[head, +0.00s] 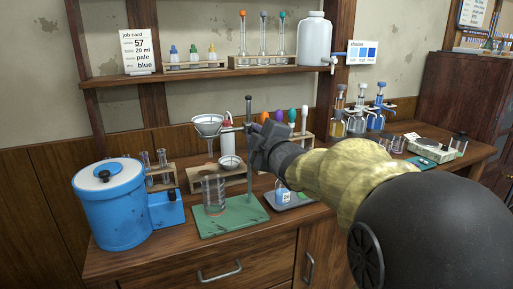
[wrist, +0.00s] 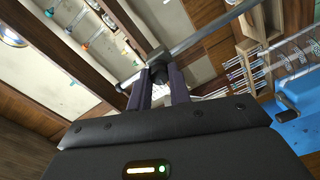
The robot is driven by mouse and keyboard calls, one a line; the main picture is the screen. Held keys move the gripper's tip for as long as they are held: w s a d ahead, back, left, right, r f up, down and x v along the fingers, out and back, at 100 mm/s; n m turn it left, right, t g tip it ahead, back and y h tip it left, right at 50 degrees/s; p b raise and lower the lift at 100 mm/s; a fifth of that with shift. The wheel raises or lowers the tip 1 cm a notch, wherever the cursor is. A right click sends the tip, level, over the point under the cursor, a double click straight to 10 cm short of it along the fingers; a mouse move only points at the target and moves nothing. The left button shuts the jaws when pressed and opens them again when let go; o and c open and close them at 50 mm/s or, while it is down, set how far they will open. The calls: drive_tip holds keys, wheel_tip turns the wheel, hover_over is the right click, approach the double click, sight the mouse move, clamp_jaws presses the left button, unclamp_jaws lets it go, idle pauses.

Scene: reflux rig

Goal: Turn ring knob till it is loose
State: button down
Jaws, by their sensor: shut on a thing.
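A retort stand with a green base (head: 232,222) and an upright metal rod (head: 249,180) stands on the bench. Its ring arm (head: 230,129) reaches left from the rod and carries a funnel (head: 209,125) above a glass beaker (head: 213,193). My gripper (head: 256,142) is at the rod from the right, at the height of the ring clamp. In the wrist view my gripper (wrist: 160,76) is shut on the ring knob, beside the dark clamp (wrist: 156,57) where rod and arm meet. The knob is mostly hidden between the fingers; its tightness cannot be told.
A blue tub (head: 108,215) stands at the left of the bench. A shelf (head: 200,73) with bottles runs above.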

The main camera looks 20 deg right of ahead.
drive_tip(key=shift+f+n+b, duration=0.1)
drive_tip(key=shift+n+b, duration=2.25)
drive_tip(key=shift+n, duration=0.55)
drive_tip(key=c, duration=1.3)
unclamp_jaws()
drive_tip(key=shift+s, duration=0.1)
drive_tip(key=shift+s, duration=0.1)
